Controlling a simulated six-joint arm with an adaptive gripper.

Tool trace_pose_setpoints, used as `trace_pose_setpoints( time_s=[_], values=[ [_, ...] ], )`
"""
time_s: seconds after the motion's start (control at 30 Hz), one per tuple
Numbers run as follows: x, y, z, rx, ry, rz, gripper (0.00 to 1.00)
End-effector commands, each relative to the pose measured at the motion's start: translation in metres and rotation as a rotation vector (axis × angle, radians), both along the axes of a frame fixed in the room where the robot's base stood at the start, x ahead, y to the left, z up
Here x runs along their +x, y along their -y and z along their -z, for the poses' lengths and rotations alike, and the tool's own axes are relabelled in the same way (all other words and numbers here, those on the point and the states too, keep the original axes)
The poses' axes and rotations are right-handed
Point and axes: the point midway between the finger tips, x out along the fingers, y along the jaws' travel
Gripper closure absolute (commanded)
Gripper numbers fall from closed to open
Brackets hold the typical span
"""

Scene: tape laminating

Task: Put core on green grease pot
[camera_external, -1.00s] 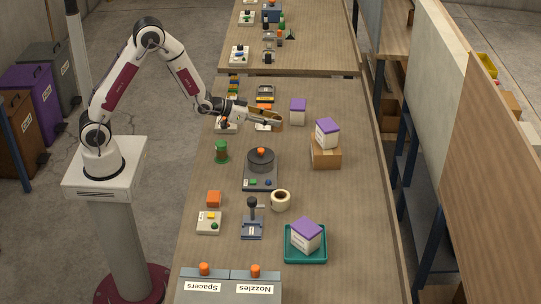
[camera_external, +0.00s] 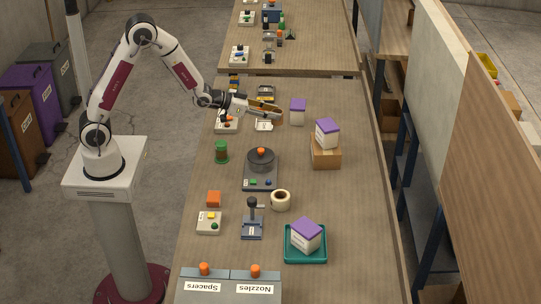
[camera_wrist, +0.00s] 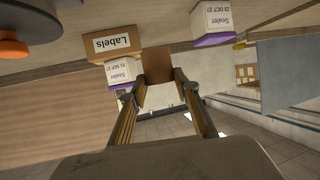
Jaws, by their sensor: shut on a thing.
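The green grease pot (camera_external: 221,153) stands upright on the table, left of the round dark machine. My gripper (camera_external: 272,114) is above the far part of the table, to the right of and beyond the pot, pointing right. In the wrist view, my gripper (camera_wrist: 163,92) is shut on a brown piece (camera_wrist: 157,64) between its fingertips, which looks like the cardboard core. Its far side is hidden. The core is well apart from the pot, which is out of the wrist view.
A dark round machine with an orange knob (camera_external: 260,160) stands right of the pot. A tape roll (camera_external: 280,200), a lever device (camera_external: 252,220) and a teal tray (camera_external: 305,254) are nearer. A cardboard box (camera_external: 325,152) carries a purple-topped sealer box; another sealer box (camera_external: 297,113) stands beyond.

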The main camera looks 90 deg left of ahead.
Motion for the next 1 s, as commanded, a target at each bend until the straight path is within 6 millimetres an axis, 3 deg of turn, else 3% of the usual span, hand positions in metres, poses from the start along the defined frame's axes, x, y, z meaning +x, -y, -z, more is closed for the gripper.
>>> trace_pose_setpoints(
  time_s=[0.17, 0.33, 0.7, 1.0],
  values=[
    [0.002, 0.005, 0.000, 0.000, 0.000, 0.009, 0.80],
    [0.008, 0.025, -0.003, 0.000, 0.001, 0.040, 0.80],
    [0.026, 0.111, -0.026, 0.001, 0.003, 0.155, 0.80],
    [0.032, 0.156, -0.051, -0.001, 0.003, 0.140, 0.80]
  ],
)
